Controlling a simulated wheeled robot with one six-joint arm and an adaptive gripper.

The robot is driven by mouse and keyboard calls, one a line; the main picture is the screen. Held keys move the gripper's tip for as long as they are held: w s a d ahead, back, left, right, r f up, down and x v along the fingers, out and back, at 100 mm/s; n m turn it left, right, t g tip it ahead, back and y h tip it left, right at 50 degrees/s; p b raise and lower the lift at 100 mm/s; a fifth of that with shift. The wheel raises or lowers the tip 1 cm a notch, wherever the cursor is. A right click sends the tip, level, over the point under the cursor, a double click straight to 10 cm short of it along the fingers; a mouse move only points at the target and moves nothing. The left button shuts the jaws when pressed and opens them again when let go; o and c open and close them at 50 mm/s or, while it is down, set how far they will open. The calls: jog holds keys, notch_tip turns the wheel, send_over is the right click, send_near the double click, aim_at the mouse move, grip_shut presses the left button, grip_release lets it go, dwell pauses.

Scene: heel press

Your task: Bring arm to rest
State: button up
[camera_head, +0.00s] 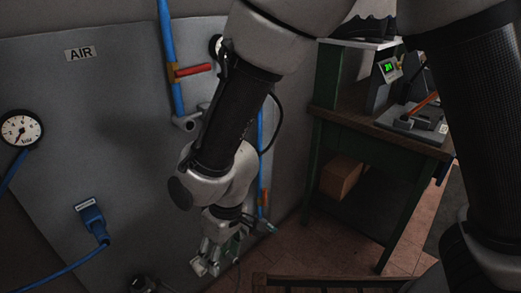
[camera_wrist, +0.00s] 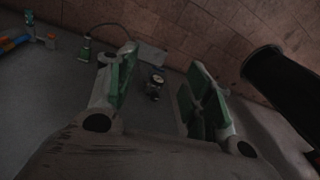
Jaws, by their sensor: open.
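My arm reaches down in front of the grey panel (camera_head: 110,150) in the head view, bent at the elbow. My gripper (camera_head: 215,262) hangs low near the panel's lower right part. In the wrist view my gripper (camera_wrist: 160,85) shows two green-padded fingers spread well apart. Nothing is between the pads. A small round gauge-like part (camera_wrist: 156,82) shows beyond the gap, apart from the fingers.
The panel bears an AIR label (camera_head: 80,53), a pressure gauge (camera_head: 21,128), a blue connector (camera_head: 91,218) with a hose, and a blue pipe (camera_head: 167,40) with a red valve handle (camera_head: 193,70). A green-legged workbench (camera_head: 384,131) stands right. Tiled floor (camera_head: 318,236) lies between.

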jog(key=w+d+r+m, duration=0.1)
jog(key=w+d+r, duration=0.2)
jog(key=d+r, duration=0.35)
jog(key=w+d+r+m+h, duration=0.15)
jog(key=d+r, duration=0.25)
jog(key=d, duration=0.5)
jog(key=w+d+r+m, duration=0.1)
jog(key=w+d+r, duration=0.2)
jog(key=d+r, duration=0.35)
jog(key=s+d+r+m+t, duration=0.1)
jog(key=d+r+m, duration=0.1)
jog(key=d, duration=0.6)
jog(key=s+d+r+m+t, duration=0.1)
jog(key=d+r+m+t, duration=0.1)
jog(key=d, duration=0.7)
jog(key=s+d+r+m+t, duration=0.2)
jog(key=d+r+m, duration=0.2)
jog(key=d, duration=0.4)
jog(key=shift+d+r, duration=0.3)
jog(key=shift+r, duration=0.5)
